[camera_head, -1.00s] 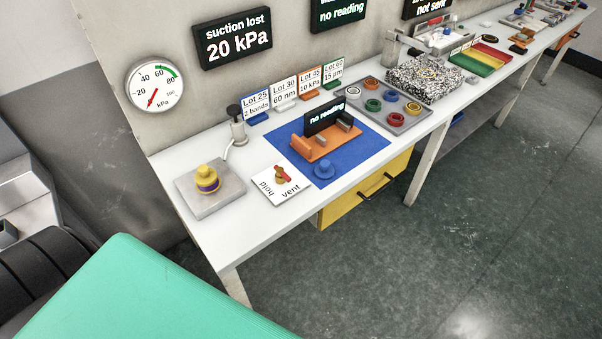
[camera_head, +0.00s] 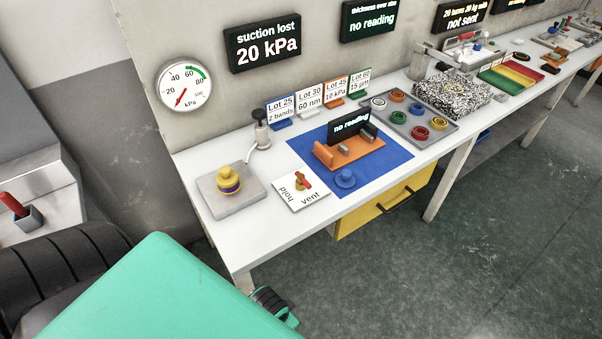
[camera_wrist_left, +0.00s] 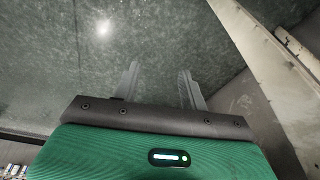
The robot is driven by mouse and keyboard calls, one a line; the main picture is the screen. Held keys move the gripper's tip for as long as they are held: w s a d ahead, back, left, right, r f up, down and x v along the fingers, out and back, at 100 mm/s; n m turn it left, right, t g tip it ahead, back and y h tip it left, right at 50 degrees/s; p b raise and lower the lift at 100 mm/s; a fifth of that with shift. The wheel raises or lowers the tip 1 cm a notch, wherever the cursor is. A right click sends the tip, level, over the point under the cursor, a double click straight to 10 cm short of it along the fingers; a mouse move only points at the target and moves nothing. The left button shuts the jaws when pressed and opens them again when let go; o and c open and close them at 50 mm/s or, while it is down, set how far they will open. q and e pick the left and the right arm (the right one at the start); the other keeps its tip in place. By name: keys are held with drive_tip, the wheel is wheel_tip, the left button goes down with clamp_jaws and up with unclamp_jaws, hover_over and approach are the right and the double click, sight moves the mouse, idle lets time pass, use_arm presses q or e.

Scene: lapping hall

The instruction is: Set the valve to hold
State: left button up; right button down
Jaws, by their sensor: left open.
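The valve (camera_head: 302,182) has a red handle on a brass body. It stands on a white plate (camera_head: 311,201) marked "hold" on its left side and "vent" at its front. The handle is small in view and I cannot tell which mark it points to. A round gauge (camera_head: 184,86) on the wall has its red needle at the low end, and a sign (camera_head: 262,41) reads "suction lost 20 kPa". My left gripper (camera_wrist_left: 158,70) is open and empty in the left wrist view, with floor beyond its fingers, away from the valve. My right gripper does not show.
A grey block with a yellow and purple knobbed piece (camera_head: 229,180) stands left of the valve plate. A blue mat (camera_head: 385,165) with an orange stand (camera_head: 350,152) lies to the right. A black-topped post (camera_head: 261,132) stands behind. The bench front edge is clear.

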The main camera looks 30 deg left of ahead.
use_arm(q)
drive_tip(key=w+a+r+t, duration=0.1)
drive_tip(key=w+r+t, duration=0.15)
drive_tip(key=r, duration=1.15)
drive_tip(key=w+r+m+t, duration=0.1)
drive_tip(key=w+r+t, duration=1)
drive_tip(key=w+r, duration=0.8)
drive_tip(key=w+d+r+m+t+h, duration=0.1)
drive_tip(key=w+d+r+m+h, duration=0.3)
drive_tip(key=d+r+m+h, duration=0.85)
drive_tip(key=m+g+y+p, duration=0.2)
drive_tip(key=m+g+y, duration=0.7)
drive_tip(key=g+y, duration=0.6)
hover_over(301, 176)
wheel_tip(301, 176, down, 17)
drive_tip(key=shift+r+g+h, duration=0.2)
drive_tip(key=shift+g+h, duration=0.85)
drive_tip(key=shift+h, duration=0.2)
wheel_tip(301, 176, down, 6)
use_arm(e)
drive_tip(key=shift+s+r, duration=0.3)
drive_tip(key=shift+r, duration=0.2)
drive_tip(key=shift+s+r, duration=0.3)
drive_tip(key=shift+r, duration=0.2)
